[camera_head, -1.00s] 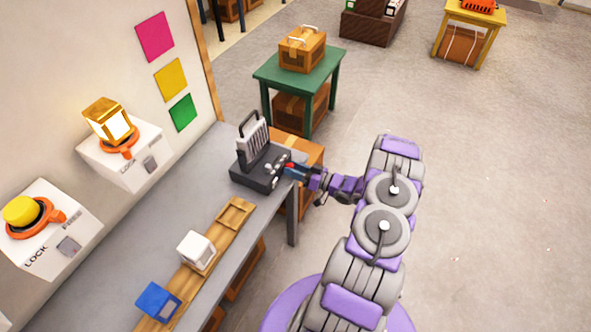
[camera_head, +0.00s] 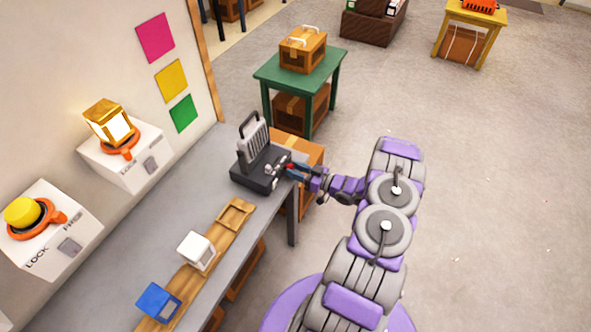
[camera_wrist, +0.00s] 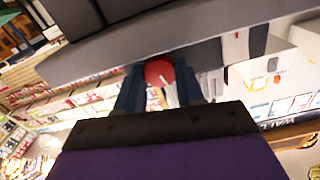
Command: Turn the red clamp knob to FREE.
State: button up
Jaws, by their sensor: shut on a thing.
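The red clamp knob (camera_wrist: 158,72) sits between the two fingers of my gripper (camera_wrist: 159,84) in the wrist view. My gripper is shut on it. In the head view the red knob (camera_head: 290,167) shows as a small spot at the right side of a black device (camera_head: 252,178) with an upright ribbed panel and a handle. My gripper (camera_head: 297,170) reaches it from the right. A white pointed piece shows on the knob in the wrist view. No FREE or LOCK mark is readable beside this knob.
The device stands at the far end of a grey bench (camera_head: 150,220). Two white wall boxes carry orange levers; the nearer one (camera_head: 48,250) is marked LOCK and FREE. A wooden rack (camera_head: 222,232) holds a white and a blue block.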

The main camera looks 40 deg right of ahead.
jog(key=n, duration=0.5)
jog(key=shift+s+d+n, duration=0.1)
jog(key=shift+n, duration=0.6)
jog(key=o, duration=0.8)
jog(key=shift+c, duration=0.2)
jog(key=p+v, duration=0.2)
jog(key=v, duration=1.5)
jog(key=shift+s+p, duration=0.25)
jog(key=shift+p, duration=0.15)
jog(key=shift+w+d, duration=0.1)
jog(key=shift+d, duration=0.05)
